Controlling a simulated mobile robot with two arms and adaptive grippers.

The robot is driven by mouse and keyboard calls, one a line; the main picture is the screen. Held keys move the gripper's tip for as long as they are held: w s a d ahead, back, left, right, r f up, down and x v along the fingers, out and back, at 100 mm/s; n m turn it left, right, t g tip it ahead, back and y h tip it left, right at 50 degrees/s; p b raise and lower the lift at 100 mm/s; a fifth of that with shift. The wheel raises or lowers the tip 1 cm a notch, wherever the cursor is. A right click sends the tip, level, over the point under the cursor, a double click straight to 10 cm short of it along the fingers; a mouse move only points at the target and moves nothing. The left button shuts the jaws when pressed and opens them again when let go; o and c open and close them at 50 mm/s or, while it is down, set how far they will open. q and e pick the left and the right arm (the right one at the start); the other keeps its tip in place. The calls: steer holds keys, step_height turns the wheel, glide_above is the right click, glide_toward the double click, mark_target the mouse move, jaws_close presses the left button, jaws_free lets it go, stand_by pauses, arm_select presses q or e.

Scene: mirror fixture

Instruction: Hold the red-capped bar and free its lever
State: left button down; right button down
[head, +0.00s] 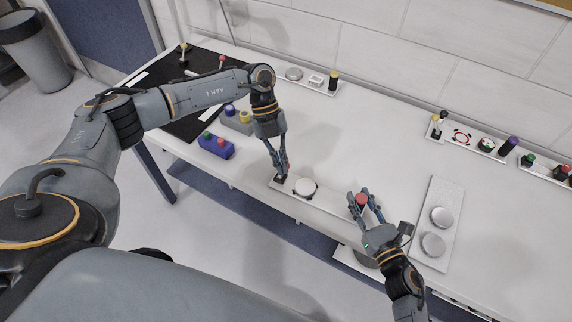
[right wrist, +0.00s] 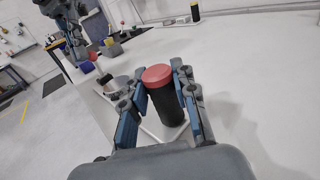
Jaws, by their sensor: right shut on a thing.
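The red-capped bar is a dark upright cylinder with a red cap (head: 361,199); in the right wrist view its red top (right wrist: 157,76) and black body (right wrist: 168,107) stand between the fingers. My right gripper (head: 365,203) is shut on it, one finger on each side. The bar stands at the right end of a white fixture plate (head: 328,203), which carries a round pale disc (head: 304,187) near its left part. My left gripper (head: 281,173) points down at the plate's left end, its fingertips close together beside a small dark part. The lever itself is not clear behind these fingers.
A plate with two metal discs (head: 454,200) lies to the right. More plates with buttons (head: 470,140) line the back. The middle of the table is clear.

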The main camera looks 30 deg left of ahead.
arm_select(q)
steer(key=a+h, duration=0.1)
steer(key=h, duration=0.1)
steer(key=a+h, duration=0.2)
steer(key=shift+f+m, duration=0.15)
steer(key=shift+m, duration=0.15)
steer(key=shift+a+f+h, duration=0.15)
steer(key=shift+a+h, duration=0.15)
steer(key=shift+a, duration=0.35)
steer(key=shift+r, duration=0.85)
